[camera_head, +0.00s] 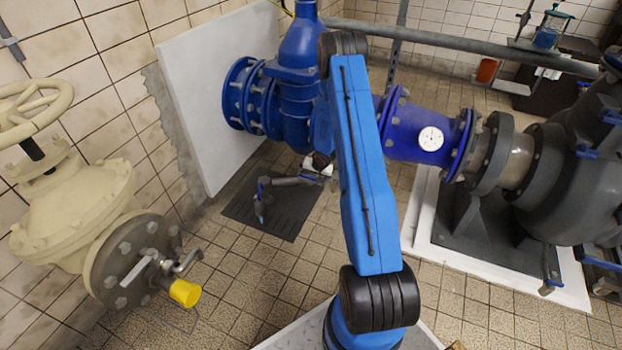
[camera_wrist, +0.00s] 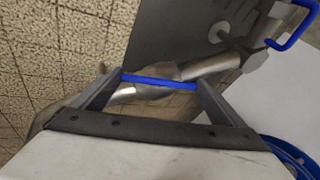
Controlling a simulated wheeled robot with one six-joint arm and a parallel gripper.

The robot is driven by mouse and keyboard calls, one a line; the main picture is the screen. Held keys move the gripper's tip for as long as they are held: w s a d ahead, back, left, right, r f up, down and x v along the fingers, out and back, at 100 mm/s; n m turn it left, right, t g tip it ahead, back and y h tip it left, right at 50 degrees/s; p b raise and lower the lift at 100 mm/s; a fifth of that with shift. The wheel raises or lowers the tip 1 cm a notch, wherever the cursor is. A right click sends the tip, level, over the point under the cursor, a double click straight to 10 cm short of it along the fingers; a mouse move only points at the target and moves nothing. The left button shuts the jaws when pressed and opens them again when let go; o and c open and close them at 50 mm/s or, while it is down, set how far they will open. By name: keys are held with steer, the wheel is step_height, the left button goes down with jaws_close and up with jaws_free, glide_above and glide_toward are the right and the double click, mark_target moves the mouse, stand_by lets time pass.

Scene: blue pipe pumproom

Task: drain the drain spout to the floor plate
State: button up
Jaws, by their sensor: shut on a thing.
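My gripper (camera_wrist: 160,86) is shut on a slim blue handle (camera_wrist: 160,81), which spans between its two fingertips in the wrist view. The silver drain spout pipe (camera_wrist: 207,68) runs slantwise close behind the handle. In the head view the grey spout pipe (camera_head: 290,181) comes out to the left below the blue valve and bends down over the dark floor plate (camera_head: 290,212). The floor plate also shows grey in the wrist view (camera_wrist: 165,35). In the head view my arm hides most of the gripper. No flowing water is visible.
A cream valve (camera_head: 75,215) with a yellow-capped fitting (camera_head: 185,292) stands at left. Large blue pipework (camera_head: 297,95) rises behind my arm. A dark pump (camera_head: 560,185) sits on a white plinth (camera_head: 480,265) at right. Tiled floor lies open in front of the floor plate.

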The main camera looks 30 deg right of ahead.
steer(key=m, duration=0.2)
steer(key=m+t+y, duration=0.1)
steer(key=m, duration=0.1)
steer(key=m+t, duration=0.1)
steer(key=shift+s+d+f+m, duration=0.15)
steer(key=shift+s+m, duration=0.1)
steer(key=shift+m, duration=0.15)
steer(key=m+t, duration=0.1)
steer(key=m, duration=0.2)
steer(key=m+t, duration=0.1)
steer(key=m, duration=0.2)
steer(key=shift+s+t, duration=0.1)
steer(key=shift+t, duration=0.2)
steer(key=shift+m, duration=0.3)
steer(key=o, duration=0.7)
steer(key=shift+o, duration=0.2)
steer(key=v, duration=1.7)
steer(key=shift+s+d, duration=0.2)
steer(key=shift+d, duration=0.05)
